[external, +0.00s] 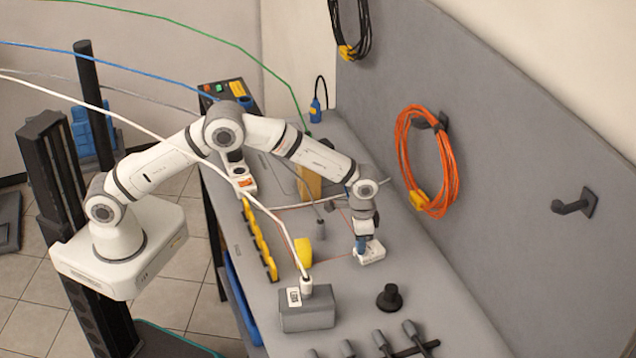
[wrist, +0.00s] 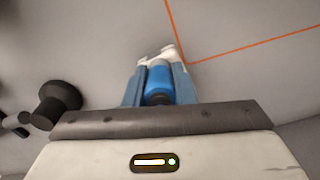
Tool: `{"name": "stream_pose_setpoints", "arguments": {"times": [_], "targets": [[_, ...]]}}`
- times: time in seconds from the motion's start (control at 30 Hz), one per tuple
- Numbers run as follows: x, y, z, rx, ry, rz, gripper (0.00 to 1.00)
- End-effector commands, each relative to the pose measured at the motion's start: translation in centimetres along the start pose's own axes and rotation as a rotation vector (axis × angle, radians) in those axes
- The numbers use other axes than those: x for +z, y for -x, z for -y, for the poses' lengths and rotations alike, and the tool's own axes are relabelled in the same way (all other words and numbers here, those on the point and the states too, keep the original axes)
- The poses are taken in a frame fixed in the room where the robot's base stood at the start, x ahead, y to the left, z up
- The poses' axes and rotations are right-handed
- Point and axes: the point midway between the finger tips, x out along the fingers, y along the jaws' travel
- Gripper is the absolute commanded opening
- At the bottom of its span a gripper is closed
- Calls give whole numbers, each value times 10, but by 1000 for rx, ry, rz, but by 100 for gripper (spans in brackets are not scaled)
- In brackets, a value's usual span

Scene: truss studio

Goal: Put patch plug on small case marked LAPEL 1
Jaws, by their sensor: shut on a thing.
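My gripper (external: 364,238) points down over the right middle of the table. In the wrist view its fingers (wrist: 160,72) are closed on the sides of a blue cylindrical plug (wrist: 159,82), which I take for the patch plug. A small white case (external: 371,253) is directly below the gripper; its white edge also shows beyond the plug in the wrist view (wrist: 168,52). I cannot tell whether the plug touches this case. The writing on the case is too small to read, so I cannot confirm LAPEL 1.
A grey case (external: 306,310) with a label and a white plug (external: 306,286) stands in front left. Orange lines mark the tabletop. Loose cables hang across my arm.

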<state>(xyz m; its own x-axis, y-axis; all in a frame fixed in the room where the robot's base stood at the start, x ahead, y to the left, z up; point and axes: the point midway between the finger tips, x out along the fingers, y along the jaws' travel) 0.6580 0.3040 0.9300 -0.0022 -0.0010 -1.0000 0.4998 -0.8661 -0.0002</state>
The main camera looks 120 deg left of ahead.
Motion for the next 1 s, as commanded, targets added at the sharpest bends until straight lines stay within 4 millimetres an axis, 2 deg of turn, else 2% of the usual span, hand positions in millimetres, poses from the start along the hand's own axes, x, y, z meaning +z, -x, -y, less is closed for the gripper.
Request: {"name": "stream_pose_setpoints", "arguments": {"times": [0.27, 0.3, 0.53, 0.87, 1.0], "targets": [[0, -4, 0, 0, 0, -1, 1], [0, -2, 0, 0, 0, -2, 27], [0, -2, 0, 0, 0, -1, 45], [-1, 4, 0, 0, 0, -3, 45], [-2, 24, 0, 0, 0, -7, 45]]}}
